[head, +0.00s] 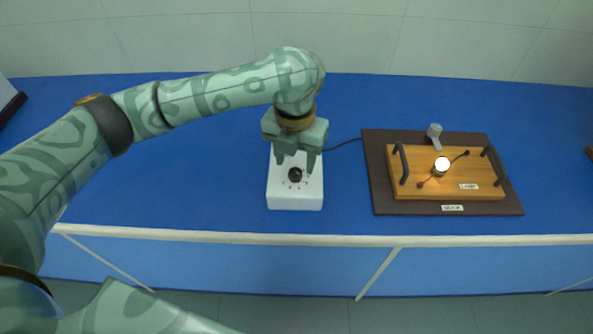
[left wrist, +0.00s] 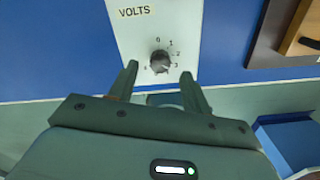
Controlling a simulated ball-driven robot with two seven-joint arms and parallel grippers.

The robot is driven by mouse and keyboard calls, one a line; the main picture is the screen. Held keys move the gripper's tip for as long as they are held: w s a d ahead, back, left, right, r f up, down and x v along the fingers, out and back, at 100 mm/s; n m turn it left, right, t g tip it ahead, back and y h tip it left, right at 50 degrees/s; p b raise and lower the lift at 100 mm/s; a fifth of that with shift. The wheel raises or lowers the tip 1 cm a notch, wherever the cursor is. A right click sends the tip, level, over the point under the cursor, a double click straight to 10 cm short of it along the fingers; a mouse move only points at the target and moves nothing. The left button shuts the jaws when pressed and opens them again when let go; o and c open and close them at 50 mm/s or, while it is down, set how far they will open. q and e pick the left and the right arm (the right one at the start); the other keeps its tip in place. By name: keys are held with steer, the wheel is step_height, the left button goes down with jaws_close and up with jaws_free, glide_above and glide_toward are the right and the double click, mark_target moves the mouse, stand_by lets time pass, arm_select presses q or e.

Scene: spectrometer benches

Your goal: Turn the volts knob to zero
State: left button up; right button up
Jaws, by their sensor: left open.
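The volts knob (head: 294,175) is a small black dial on top of a white box (head: 295,201) on the blue bench. In the left wrist view the knob (left wrist: 160,62) has printed figures around it, with 0 at the top and 1, 2, 3 down the right side. The word VOLTS is printed on the box (left wrist: 135,28). I cannot tell for sure which figure the knob points to. My left gripper (head: 295,164) is open just over the knob, its fingers pointing down, one to each side. My right gripper is out of view.
A wooden board (head: 450,190) with two dark handles and a brightly glowing lamp (head: 442,164) sits on a dark mat (head: 385,205) to the right. A grey lever (head: 434,135) stands at its back. A black cable (head: 343,144) runs between box and mat. The bench (head: 220,195) left of the box is clear.

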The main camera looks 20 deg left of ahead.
mark_target(295, 172)
arm_select(q)
step_height(295, 172, down, 3)
steer(key=shift+f+b, duration=0.15)
steer(key=shift+b, duration=0.35)
